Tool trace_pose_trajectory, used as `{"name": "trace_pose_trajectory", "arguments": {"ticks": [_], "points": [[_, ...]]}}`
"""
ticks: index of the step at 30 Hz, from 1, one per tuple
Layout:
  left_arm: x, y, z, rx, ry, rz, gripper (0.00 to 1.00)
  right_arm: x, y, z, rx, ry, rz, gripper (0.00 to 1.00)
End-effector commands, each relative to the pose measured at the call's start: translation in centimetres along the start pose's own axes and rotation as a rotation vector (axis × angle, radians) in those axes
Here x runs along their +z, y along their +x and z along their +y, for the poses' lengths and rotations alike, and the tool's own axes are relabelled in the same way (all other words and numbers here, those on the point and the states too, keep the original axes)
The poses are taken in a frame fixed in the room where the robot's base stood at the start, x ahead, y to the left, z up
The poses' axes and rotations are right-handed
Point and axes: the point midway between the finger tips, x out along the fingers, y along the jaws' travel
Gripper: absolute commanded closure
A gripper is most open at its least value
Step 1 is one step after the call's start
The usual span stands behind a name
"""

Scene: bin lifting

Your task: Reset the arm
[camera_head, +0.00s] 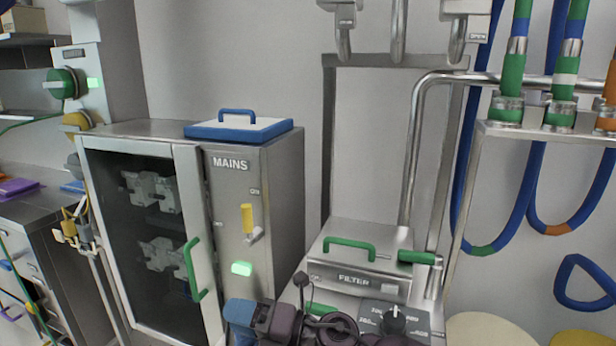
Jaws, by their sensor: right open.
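My right gripper (250,318) is at the bottom edge of the head view, just left of centre. Its dark body and blue end part show, with the lower part cut off by the frame. It is open, and nothing is seen held in it. My left gripper is not in view.
The MAINS cabinet (258,185) has a glass door with a green handle (190,268). A blue-rimmed lid (238,130) lies on it. The FILTER box (355,270) has a green handle. Steel pipes and blue hoses (465,200) stand right. A steel counter (25,205) is at left.

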Motion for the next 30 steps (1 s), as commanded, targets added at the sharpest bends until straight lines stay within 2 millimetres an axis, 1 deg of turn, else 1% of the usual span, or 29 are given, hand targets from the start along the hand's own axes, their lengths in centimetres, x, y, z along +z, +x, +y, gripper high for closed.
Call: {"name": "trace_pose_trajectory", "arguments": {"ticks": [1,5,8,9,11,12,13,16,17,18,20,21,23,24,26,27,30], "points": [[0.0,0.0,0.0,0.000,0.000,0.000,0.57,0.4,-0.9,0.3,0.029,0.085,-0.106,0.51],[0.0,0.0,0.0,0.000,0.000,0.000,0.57,2.2,-4.2,0.6,0.078,0.293,-0.383,0.51],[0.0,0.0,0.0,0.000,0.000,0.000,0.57,3.3,-7.7,-0.1,0.096,0.457,-0.591,0.51],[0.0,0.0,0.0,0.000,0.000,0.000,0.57,3.5,-9.2,-0.5,0.099,0.524,-0.674,0.51],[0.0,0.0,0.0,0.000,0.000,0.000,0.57,3.7,-11.7,-1.3,0.100,0.625,-0.796,0.51],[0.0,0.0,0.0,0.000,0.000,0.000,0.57,3.7,-13.5,-1.9,0.096,0.691,-0.878,0.51],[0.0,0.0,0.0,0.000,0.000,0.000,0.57,3.6,-14.8,-2.4,0.091,0.741,-0.938,0.51],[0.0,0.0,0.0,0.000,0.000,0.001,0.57,2.5,-19.5,-4.1,0.071,0.908,-1.135,0.51],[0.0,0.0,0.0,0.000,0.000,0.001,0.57,2.1,-20.9,-4.6,0.063,0.958,-1.192,0.51],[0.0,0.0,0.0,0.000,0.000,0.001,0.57,1.2,-22.8,-5.3,0.049,1.024,-1.268,0.51],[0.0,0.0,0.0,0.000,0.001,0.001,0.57,-0.2,-25.6,-6.2,0.025,1.124,-1.380,0.51],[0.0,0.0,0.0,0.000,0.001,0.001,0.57,-1.4,-27.4,-6.7,0.006,1.189,-1.453,0.51],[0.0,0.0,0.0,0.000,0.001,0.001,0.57,-3.5,-30.1,-7.4,-0.026,1.286,-1.560,0.51],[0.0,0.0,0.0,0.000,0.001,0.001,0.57,-4.9,-31.9,-7.8,-0.048,1.352,-1.629,0.51],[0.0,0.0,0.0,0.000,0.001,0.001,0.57,-7.4,-34.4,-8.1,-0.087,1.447,-1.731,0.51],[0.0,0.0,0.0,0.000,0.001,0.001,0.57,-9.1,-35.9,-8.2,-0.115,1.508,-1.795,0.51],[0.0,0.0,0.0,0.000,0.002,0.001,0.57,-13.1,-38.9,-8.0,-0.183,1.644,-1.927,0.51]]}}
